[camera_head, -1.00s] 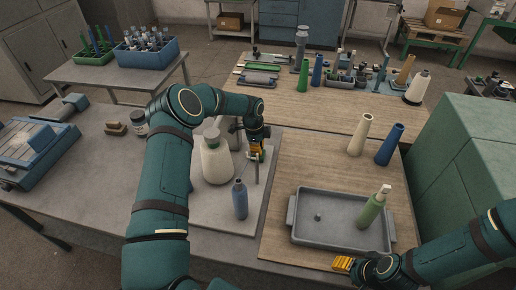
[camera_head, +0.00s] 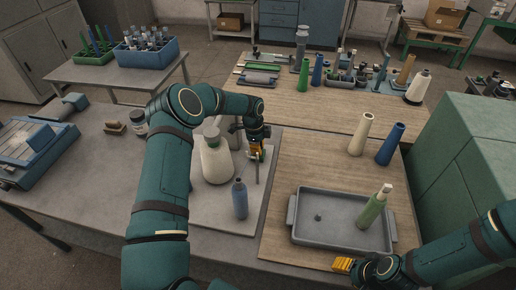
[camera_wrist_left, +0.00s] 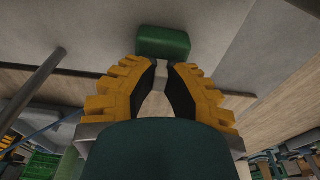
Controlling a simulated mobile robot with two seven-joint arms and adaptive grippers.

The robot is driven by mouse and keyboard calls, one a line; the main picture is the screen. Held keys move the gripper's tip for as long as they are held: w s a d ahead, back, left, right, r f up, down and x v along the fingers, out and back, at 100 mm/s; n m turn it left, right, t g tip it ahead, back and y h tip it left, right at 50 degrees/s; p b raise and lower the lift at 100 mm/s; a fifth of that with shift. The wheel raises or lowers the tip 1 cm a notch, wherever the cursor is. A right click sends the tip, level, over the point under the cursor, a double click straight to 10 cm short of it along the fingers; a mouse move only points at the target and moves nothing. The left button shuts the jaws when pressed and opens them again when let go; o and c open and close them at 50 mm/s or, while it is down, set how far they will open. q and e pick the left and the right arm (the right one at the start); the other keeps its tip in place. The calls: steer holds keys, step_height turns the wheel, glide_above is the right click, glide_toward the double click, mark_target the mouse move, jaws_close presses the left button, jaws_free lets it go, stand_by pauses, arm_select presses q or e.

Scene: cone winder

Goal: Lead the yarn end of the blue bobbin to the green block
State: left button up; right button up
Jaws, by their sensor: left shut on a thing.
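The blue bobbin (camera_head: 240,201) stands upright on the grey board, in front of my left gripper. My left gripper (camera_head: 257,155) points down beside the thin metal post, right of the large cream cone. In the left wrist view its yellow fingers (camera_wrist_left: 161,72) are closed on a small pale piece, which looks like the yarn end (camera_wrist_left: 161,79). The green block (camera_wrist_left: 163,43) shows just beyond the fingertips; I cannot tell if they touch. No yarn strand can be made out. My right gripper (camera_head: 343,265) is by the tray's front edge, its fingertips too small to judge.
The cream cone (camera_head: 216,163) stands close to my left gripper. A grey tray (camera_head: 308,238) on the right holds a green bobbin (camera_head: 373,208). A cream tube (camera_head: 361,135) and a blue tube (camera_head: 390,146) stand behind it. A green cabinet (camera_head: 470,165) bounds the right side.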

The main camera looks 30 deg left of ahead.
arm_select(q)
steer(key=shift+f+b, duration=0.1)
steer(key=shift+b, duration=0.25)
arm_select(e)
steer(key=shift+f, duration=0.3)
arm_select(q)
steer(key=o, duration=1.3)
steer(key=shift+o, duration=0.2)
steer(key=shift+r+p, duration=1.45)
steer(key=shift+r, duration=2.05)
arm_select(e)
steer(key=shift+r, duration=1.45)
